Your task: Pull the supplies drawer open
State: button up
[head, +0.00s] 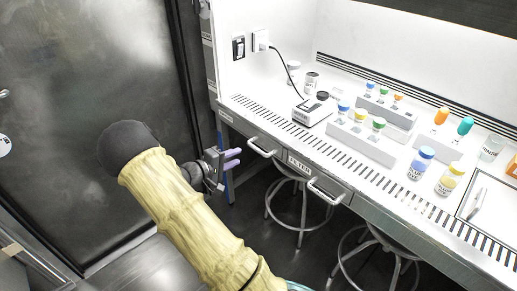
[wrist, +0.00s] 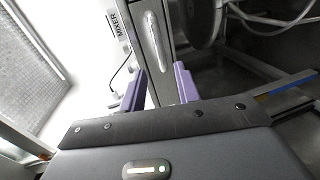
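Two drawers sit in the bench front in the head view. The left drawer has a bar handle (head: 262,147). The right drawer has a similar handle (head: 326,191), with a label that seems to read FILTER (head: 298,162) at its left. Both look shut. I cannot read the word supplies on either. My gripper (head: 234,159) is left of the left drawer's handle, its purple fingers apart and empty. In the wrist view my gripper (wrist: 159,84) is open, and a drawer handle (wrist: 154,40) stands ahead, roughly in line with the gap, not between the fingers.
The bench top (head: 275,120) carries bottles, racks of vials and a white device (head: 312,108). Round stools (head: 300,205) stand beneath the bench, below the drawers. A dark door or panel (head: 90,90) is at the left. A blue strip (head: 222,165) runs down near my gripper.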

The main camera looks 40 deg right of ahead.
aim_at(257, 149)
jog(key=shift+x, duration=5.4)
jog(key=shift+s, duration=0.15)
jog(key=shift+c, duration=0.4)
